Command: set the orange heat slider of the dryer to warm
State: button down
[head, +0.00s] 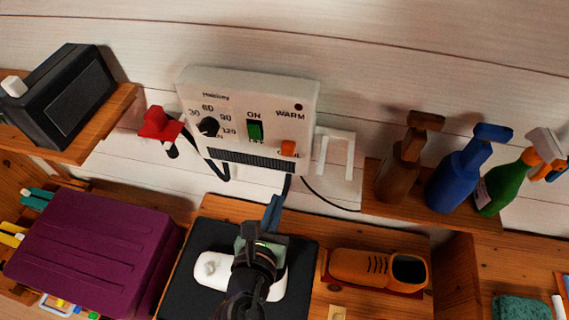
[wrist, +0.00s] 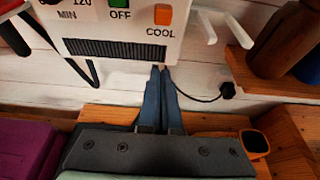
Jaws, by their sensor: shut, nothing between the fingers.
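The dryer (head: 290,88) is a white wall box with a dial, a green ON/OFF switch (head: 255,130) and a dark grille. Its orange heat slider (head: 288,148) sits low, by the COOL label and below WARM. In the wrist view the orange slider (wrist: 163,15) shows just above the word COOL; the WARM end is out of that view. My gripper (head: 272,208) is below the dryer, apart from it. In the wrist view its blue fingers (wrist: 160,72) are shut together and empty, with their tips below the box's lower edge and under the slider.
A white bracket (head: 349,150) is right of the dryer, with a dark cable hanging below. A red hook (head: 160,125) is on its left. Spray bottles stand on the right shelf (head: 430,214). An orange shoe (head: 370,268) and a purple case (head: 95,240) lie below.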

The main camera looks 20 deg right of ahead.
aim_at(288, 149)
jog(key=p+x, duration=0.1)
jog(key=x, duration=0.9)
notch_tip(288, 149, up, 4)
jog(key=shift+p, duration=1.25)
notch_tip(288, 149, up, 6)
jog(key=p, duration=0.7)
jog(key=shift+r, duration=0.1)
jog(key=shift+w, duration=0.1)
